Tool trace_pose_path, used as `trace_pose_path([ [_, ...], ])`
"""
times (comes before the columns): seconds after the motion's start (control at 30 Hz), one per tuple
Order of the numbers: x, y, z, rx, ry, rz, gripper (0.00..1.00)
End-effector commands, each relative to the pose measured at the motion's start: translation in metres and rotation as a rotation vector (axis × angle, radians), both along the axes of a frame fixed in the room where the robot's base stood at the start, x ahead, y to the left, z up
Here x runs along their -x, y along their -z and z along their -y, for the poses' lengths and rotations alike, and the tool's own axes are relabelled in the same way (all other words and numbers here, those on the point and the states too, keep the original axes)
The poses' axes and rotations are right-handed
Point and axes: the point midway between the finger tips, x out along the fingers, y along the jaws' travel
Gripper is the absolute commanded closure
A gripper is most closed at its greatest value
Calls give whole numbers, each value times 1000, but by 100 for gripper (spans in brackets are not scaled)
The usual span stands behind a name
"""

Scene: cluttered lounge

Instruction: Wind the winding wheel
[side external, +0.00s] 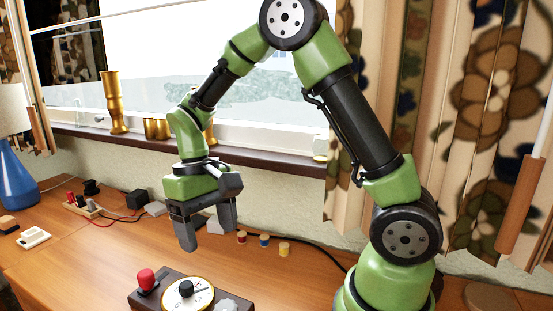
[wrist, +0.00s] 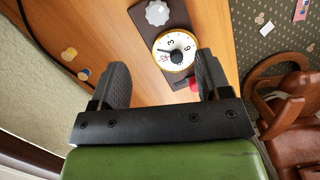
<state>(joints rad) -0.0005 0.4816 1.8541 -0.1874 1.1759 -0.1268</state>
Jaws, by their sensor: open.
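A dark box (side external: 207,296) lies on the wooden table at the bottom of the side view, partly cut off there. It carries a red knob (side external: 146,278), a round numbered dial with a black centre knob (side external: 186,288) and a pale scalloped wheel (side external: 226,305). In the wrist view the scalloped wheel (wrist: 157,12) is at the top edge, and the dial (wrist: 174,50) is just beyond the fingers. The red knob (wrist: 195,84) is partly hidden by a finger. My gripper (side external: 208,238) is open and empty above and behind the box, touching nothing.
Small coloured spools (side external: 263,241) and a black cable (side external: 310,247) lie behind the gripper near the wall. A blue lamp (side external: 15,175) and small electrical parts (side external: 82,205) stand at left.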

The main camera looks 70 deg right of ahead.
Motion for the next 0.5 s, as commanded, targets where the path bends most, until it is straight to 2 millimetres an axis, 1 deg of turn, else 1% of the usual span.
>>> trace_pose_path([
  [0.03,2,-10,0,-1,4,34,29],
  [0.1,5,-21,-1,-4,10,74,29],
  [0.3,17,-50,-2,-10,25,188,29],
  [0.5,32,-75,-3,-17,40,301,29],
])
